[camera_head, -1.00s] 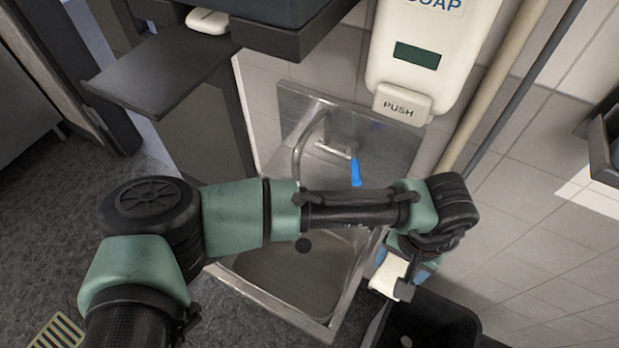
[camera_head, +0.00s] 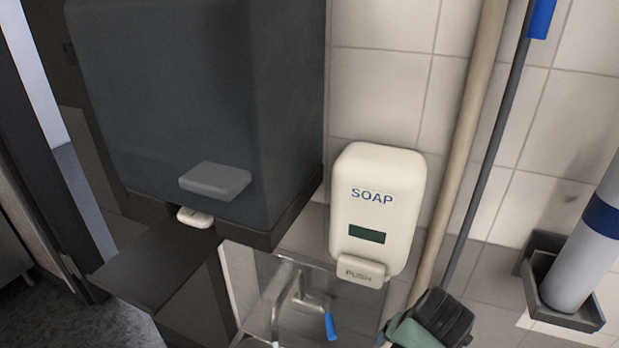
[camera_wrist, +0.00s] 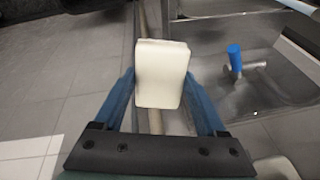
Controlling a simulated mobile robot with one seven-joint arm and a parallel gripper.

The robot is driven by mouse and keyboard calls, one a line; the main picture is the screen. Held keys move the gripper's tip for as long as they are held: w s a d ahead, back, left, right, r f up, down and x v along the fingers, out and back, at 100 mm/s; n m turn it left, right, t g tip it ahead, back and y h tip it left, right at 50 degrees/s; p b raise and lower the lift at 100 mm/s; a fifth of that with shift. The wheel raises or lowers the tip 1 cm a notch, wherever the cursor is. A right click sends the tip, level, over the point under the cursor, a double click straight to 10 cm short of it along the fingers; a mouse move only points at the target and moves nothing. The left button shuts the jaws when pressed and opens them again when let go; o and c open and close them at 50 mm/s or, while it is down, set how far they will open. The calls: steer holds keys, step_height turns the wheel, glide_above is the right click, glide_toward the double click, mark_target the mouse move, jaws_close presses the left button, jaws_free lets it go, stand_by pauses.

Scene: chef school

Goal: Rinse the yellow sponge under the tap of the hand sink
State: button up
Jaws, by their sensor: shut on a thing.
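My gripper (camera_wrist: 160,100) is shut on a pale cream block, the sponge (camera_wrist: 160,73), held between its two blue fingers in the wrist view. It looks cream rather than strong yellow there. Behind it, the steel hand sink (camera_wrist: 265,105) lies mostly to the right, and the sponge overlaps its edge in the picture. The tap's blue lever (camera_wrist: 235,60) is to the right of the sponge. In the head view, the curved tap (camera_head: 282,308) and its blue lever (camera_head: 331,326) show at the bottom.
A soap dispenser (camera_head: 377,212) hangs on the tiled wall above the sink. A large dark box (camera_head: 200,100) hangs to its left, above a dark shelf (camera_head: 150,270). A beige pipe (camera_head: 458,150) runs down on the right. Grey floor (camera_wrist: 60,65) shows left in the wrist view.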

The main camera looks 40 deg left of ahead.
steer(key=s+a+f+n+y+p, duration=0.1)
steer(key=s+a+f, duration=0.3)
steer(key=s, duration=0.4)
steer(key=s+a+f+t+p, duration=0.1)
steer(key=s+a+f, duration=0.2)
steer(key=s+f, duration=0.3)
steer(key=s+a+f+n+y+p, duration=0.1)
steer(key=s+a+f, duration=0.25)
steer(key=s, duration=0.55)
steer(key=w+a+f+b, duration=0.2)
steer(key=w+a+b, duration=0.7)
steer(key=w+a, duration=0.1)
steer(key=shift+w+f, duration=0.15)
steer(key=shift+w, duration=0.05)
steer(key=shift+a, duration=0.1)
steer(key=s+d+p, duration=0.5)
steer(key=s, duration=0.1)
steer(key=shift+d, duration=0.25)
stand_by(1.1)
